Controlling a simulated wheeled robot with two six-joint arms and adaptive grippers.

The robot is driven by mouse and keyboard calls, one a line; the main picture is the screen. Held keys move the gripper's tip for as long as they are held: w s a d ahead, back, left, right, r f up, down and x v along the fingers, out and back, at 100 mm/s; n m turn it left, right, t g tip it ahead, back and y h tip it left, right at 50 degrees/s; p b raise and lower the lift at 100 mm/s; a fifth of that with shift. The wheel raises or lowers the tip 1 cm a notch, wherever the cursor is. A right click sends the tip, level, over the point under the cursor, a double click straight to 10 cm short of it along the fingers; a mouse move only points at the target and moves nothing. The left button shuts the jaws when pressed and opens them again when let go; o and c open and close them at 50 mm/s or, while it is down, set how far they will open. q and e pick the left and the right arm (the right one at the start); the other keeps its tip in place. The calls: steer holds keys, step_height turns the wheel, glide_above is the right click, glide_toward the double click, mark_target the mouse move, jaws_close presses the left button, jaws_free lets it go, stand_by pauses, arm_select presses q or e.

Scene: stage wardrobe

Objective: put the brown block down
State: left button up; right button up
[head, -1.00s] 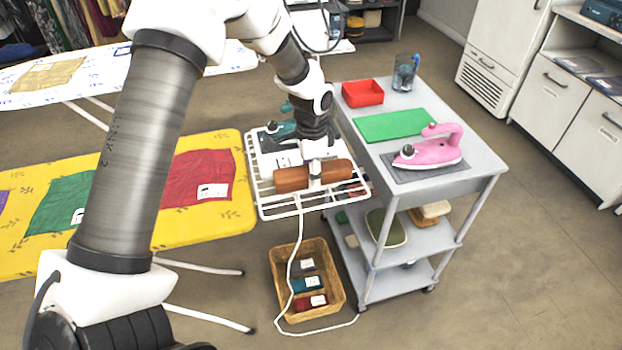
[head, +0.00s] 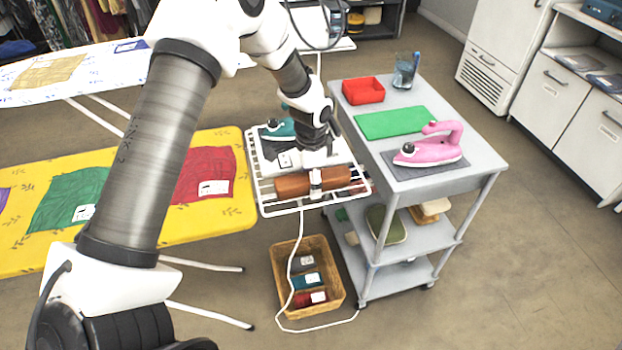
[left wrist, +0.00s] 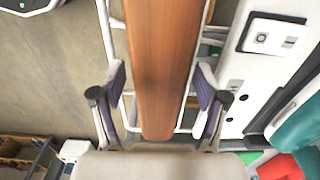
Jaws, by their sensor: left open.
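The brown block (head: 292,187) lies crosswise over the white wire rack (head: 262,200) at the right end of the yellow ironing board. It appears to rest on the wires; the gripper hides its middle in the head view. My left gripper (head: 316,176) is above it, pointing down. In the left wrist view the brown block (left wrist: 160,60) runs between the two fingers of my left gripper (left wrist: 161,85). The fingers are open, with a visible gap on each side of the block. My right gripper is not in view.
A teal iron (head: 280,130) stands at the back of the rack. A grey cart (head: 455,180) to the right carries a pink iron (head: 432,150), a green mat (head: 392,123), a red tray (head: 363,91) and a glass (head: 404,72). A wicker basket (head: 333,272) stands below.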

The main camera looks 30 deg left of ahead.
arm_select(q)
step_height(320, 180, up, 12)
steer(key=shift+r, duration=0.2)
stand_by(0.5)
